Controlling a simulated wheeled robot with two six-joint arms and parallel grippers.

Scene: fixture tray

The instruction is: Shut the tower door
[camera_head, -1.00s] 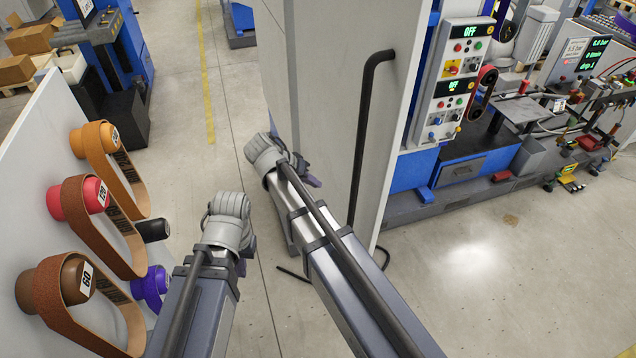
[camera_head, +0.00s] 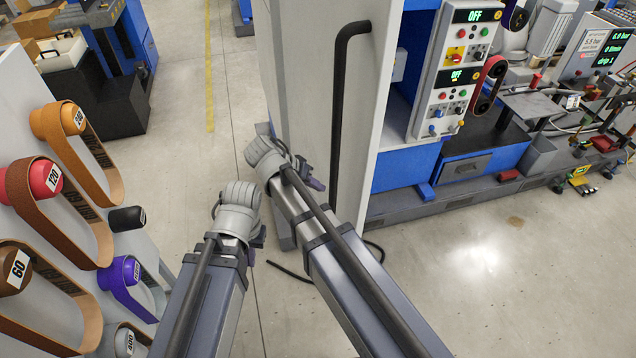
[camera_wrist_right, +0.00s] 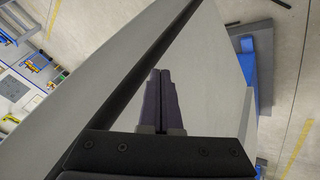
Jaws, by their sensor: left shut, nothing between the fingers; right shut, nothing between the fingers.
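The tower door (camera_head: 328,85) is a tall grey panel with a long black bar handle (camera_head: 340,110) on its face. It stands open at the upper middle of the head view, with the blue machine interior showing to its right. My right gripper (camera_head: 312,182) is shut and empty, in front of the door's lower part. In the right wrist view its fingers (camera_wrist_right: 161,95) are together in front of the pale door panel (camera_wrist_right: 205,75); whether they touch it I cannot tell. My left gripper (camera_head: 260,238) is low, left of the right arm, away from the door; its fingertips are mostly hidden.
A rack (camera_head: 30,110) with several sanding belts on coloured spools stands close on the left. A control panel (camera_head: 455,75) reading OFF is right of the door. A black cable (camera_head: 290,272) lies on the floor. Floor at lower right is clear.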

